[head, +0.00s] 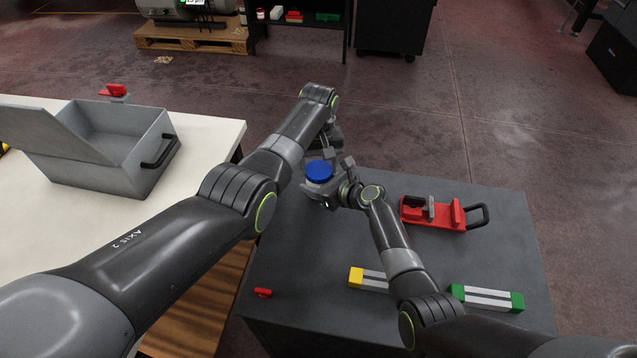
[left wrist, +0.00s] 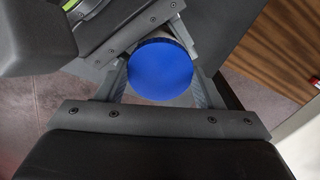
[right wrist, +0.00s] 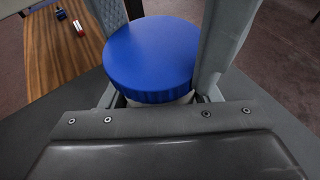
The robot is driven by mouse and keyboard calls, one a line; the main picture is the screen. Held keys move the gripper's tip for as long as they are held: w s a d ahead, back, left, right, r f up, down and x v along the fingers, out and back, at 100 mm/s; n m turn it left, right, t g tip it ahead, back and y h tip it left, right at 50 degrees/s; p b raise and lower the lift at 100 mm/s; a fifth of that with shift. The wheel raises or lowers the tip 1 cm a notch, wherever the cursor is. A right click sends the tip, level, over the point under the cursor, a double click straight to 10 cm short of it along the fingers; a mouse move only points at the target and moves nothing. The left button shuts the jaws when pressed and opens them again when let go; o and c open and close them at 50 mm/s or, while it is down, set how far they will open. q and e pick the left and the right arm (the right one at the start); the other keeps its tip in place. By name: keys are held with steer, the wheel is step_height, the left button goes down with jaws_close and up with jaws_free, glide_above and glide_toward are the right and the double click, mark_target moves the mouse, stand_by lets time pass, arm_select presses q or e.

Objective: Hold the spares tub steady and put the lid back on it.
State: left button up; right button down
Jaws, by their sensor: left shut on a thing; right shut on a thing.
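The blue lid (head: 319,171) sits level on or just over the pale spares tub (head: 318,186), on the dark grey table. My left gripper (head: 325,165) reaches down from above and is shut on the lid; the left wrist view shows the round lid (left wrist: 160,69) between its fingers. My right gripper (head: 328,190) comes in low from the side and is shut on the tub. In the right wrist view the lid (right wrist: 152,55) covers most of the tub, with a pale strip of tub (right wrist: 183,99) under its rim. I cannot tell whether the lid is fully seated.
A red fixture with a black handle (head: 432,213) stands right of the tub. Yellow-ended (head: 357,278) and green-ended (head: 486,298) blocks and a small red piece (head: 263,292) lie nearer. An open grey box (head: 130,150) stands on the pale table at left.

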arm_select(q)
steer(key=o, duration=1.1)
steer(key=shift+r, duration=2.3)
steer(key=shift+c, duration=0.4)
step_height(320, 180, up, 4)
steer(key=n, duration=0.5)
steer(key=shift+f, duration=0.25)
